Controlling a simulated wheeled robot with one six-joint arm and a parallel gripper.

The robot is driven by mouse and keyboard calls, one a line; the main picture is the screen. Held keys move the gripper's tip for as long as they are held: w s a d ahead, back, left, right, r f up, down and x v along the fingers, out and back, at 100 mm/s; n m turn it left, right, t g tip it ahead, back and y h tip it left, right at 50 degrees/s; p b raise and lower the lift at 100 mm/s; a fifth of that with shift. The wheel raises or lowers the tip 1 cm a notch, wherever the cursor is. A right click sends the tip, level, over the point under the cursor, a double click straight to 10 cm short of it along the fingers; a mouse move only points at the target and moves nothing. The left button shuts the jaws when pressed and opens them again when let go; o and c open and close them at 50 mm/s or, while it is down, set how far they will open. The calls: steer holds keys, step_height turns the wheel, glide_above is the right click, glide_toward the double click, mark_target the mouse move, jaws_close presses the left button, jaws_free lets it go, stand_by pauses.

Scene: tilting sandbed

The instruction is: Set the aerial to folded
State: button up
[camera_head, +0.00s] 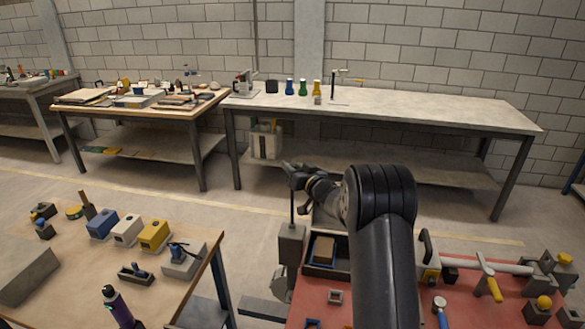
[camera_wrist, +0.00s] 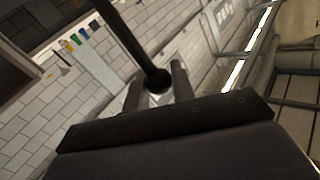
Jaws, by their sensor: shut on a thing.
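The aerial (camera_head: 292,208) is a thin dark rod that stands about upright on a grey box (camera_head: 290,245) at the left end of the red table. My gripper (camera_head: 297,180) is at the rod's top end. In the wrist view the aerial (camera_wrist: 128,38) runs from the top edge down to a dark round tip between the two fingers of my gripper (camera_wrist: 158,88). The gripper is shut on this tip end. The gripper's far side and the rod's base joint are hard to make out.
A dark tray (camera_head: 325,270) with a tan block lies just right of the grey box. A wooden table (camera_head: 190,290) with several small devices stands at left. Floor shows between the tables.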

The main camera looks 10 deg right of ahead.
jaws_close()
steer(key=shift+s+f+b, duration=0.1)
steer(key=shift+b, duration=0.3)
steer(key=s+a+f+n+t+y+b, duration=0.1)
steer(key=s+b, duration=0.4)
steer(key=b, duration=0.7)
steer(key=s+a+f+n+t+y+b, duration=0.1)
steer(key=s+a+f+n+y+b, duration=0.2)
steer(key=b, duration=1)
steer(key=s+a+f+n+t+y+b, duration=0.1)
steer(key=s+a+f+n+y+b, duration=0.2)
steer(key=s+n+b, duration=0.3)
steer(key=s+f+b, duration=0.1)
steer(key=s+b, duration=0.2)
steer(key=b, duration=0.4)
steer(key=shift+f+n+t, duration=0.3)
steer(key=shift+f+n, duration=0.1)
steer(key=shift+y, duration=0.3)
steer(key=o, duration=0.7)
jaws_free()
